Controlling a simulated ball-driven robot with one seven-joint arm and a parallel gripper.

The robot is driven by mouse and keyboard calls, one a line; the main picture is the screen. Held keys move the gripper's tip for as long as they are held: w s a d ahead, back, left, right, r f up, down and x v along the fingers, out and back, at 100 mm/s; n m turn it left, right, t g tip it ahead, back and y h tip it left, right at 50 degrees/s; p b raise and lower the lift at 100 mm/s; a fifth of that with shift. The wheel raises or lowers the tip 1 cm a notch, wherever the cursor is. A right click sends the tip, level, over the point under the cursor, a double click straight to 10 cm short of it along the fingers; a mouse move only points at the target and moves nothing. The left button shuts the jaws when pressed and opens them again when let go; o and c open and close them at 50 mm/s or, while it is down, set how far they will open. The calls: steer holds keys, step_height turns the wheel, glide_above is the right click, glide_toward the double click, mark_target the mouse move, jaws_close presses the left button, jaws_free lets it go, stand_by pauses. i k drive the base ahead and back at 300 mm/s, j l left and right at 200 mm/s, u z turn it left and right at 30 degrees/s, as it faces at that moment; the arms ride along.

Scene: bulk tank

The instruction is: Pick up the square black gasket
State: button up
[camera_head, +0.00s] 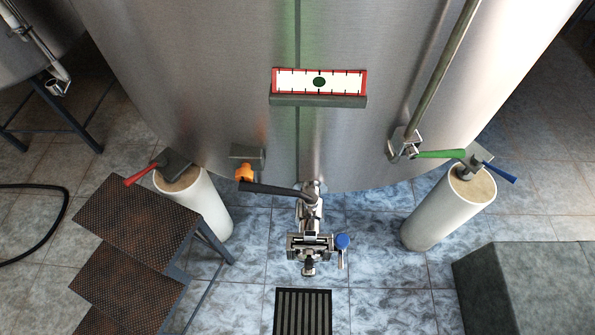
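I cannot make out with certainty a square black gasket in this view. A dark, flat, squarish piece (175,164) lies on top of the left white pillar (205,205), beside a red lever (140,174). Whether it is the gasket or part of a valve, I cannot tell. A similar dark grey piece (476,153) is at the top of the right pillar (440,215), with a blue lever (499,172) by it. My gripper does not show in this view.
The big steel tank (210,70) fills the back. Its metal outlet fitting (310,240), with a black handle (270,190) and blue knob (342,240), juts out above a floor grate (303,312). Dark steps (135,220) stand left; a grey block (525,285) stands right.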

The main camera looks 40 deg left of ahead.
mark_target(310, 237)
steer(key=k+u, duration=0.15)
steer(key=u, duration=0.75)
